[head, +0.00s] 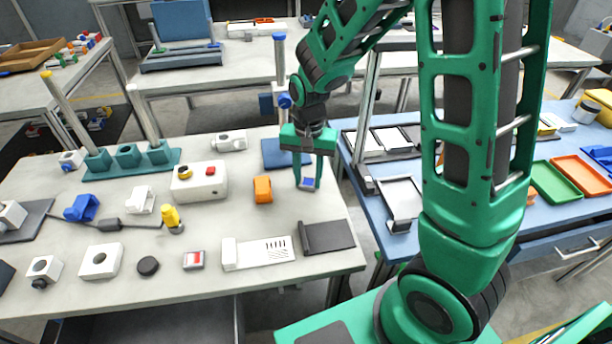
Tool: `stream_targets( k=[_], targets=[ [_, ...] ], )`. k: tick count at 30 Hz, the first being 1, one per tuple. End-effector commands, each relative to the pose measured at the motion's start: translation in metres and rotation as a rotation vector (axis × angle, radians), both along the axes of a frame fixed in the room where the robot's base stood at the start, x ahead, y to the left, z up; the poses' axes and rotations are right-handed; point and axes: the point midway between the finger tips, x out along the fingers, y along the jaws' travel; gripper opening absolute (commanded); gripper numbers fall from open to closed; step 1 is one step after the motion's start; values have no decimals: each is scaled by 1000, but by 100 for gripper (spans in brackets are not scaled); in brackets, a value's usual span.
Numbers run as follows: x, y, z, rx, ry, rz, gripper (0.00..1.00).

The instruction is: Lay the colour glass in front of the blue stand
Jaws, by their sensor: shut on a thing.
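My gripper (308,178) is green and points down over the right part of the grey-white table. It is shut on a small square piece with a blue face and a pale edge, the colour glass (308,184). I cannot tell whether the glass touches the table or hangs just above it. The blue stand has a flat blue base (271,155), a metal post and a blue cap. It is behind and left of the glass, and my gripper hides part of it.
An orange block (263,189) lies left of the gripper. A dark flat plate (327,236) and a white slotted piece (257,252) lie nearer the front edge. A white box with buttons (199,181) is farther left. The table's right edge is close to the glass.

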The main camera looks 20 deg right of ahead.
Motion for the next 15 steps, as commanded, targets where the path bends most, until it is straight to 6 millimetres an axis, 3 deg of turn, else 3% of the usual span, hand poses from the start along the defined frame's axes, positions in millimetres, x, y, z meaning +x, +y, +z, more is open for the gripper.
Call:
stream_targets(
  k=[9, 10, 12, 15],
  targets=[
    [0, 0, -2, 0, 0, 0, 11],
    [0, 0, -2, 0, 0, 0, 34],
    [0, 0, -2, 0, -1, 0, 51],
    [0, 0, -2, 0, -1, 0, 51]
  ],
)
